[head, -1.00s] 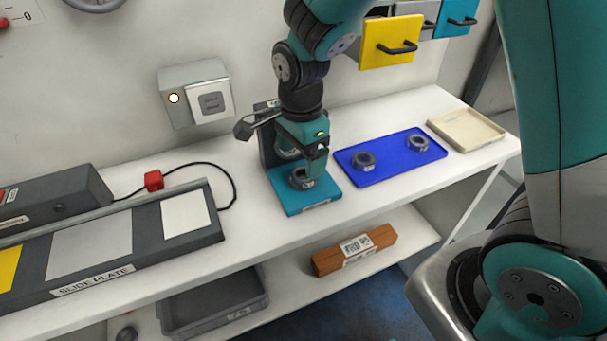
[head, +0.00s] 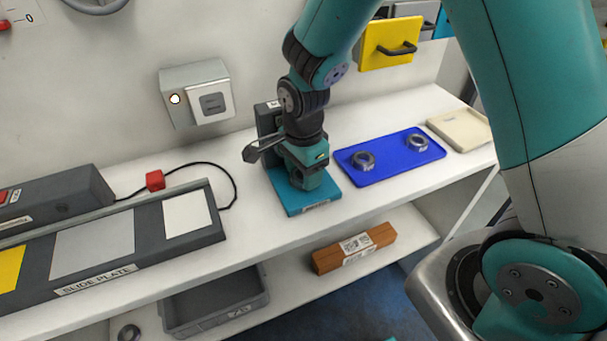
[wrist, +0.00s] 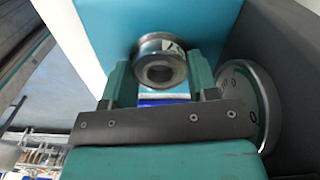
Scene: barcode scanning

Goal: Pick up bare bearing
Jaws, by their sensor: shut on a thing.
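The bare bearing (wrist: 160,68), a shiny metal ring with a dark bore, sits between the two teal fingers of my gripper (wrist: 160,82) in the wrist view. The jaws are shut on it. In the head view my gripper (head: 308,178) is down over the teal base of a small stand (head: 300,203) and hides most of the bearing. I cannot tell whether the bearing still touches the base. A round metal disc (wrist: 247,105) on the dark upright is close to the right finger in the wrist view.
A blue tray (head: 398,166) with two more bearings lies right of the stand, and a beige tray (head: 458,133) beyond it. A dark lever (head: 262,150) juts left of my wrist.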

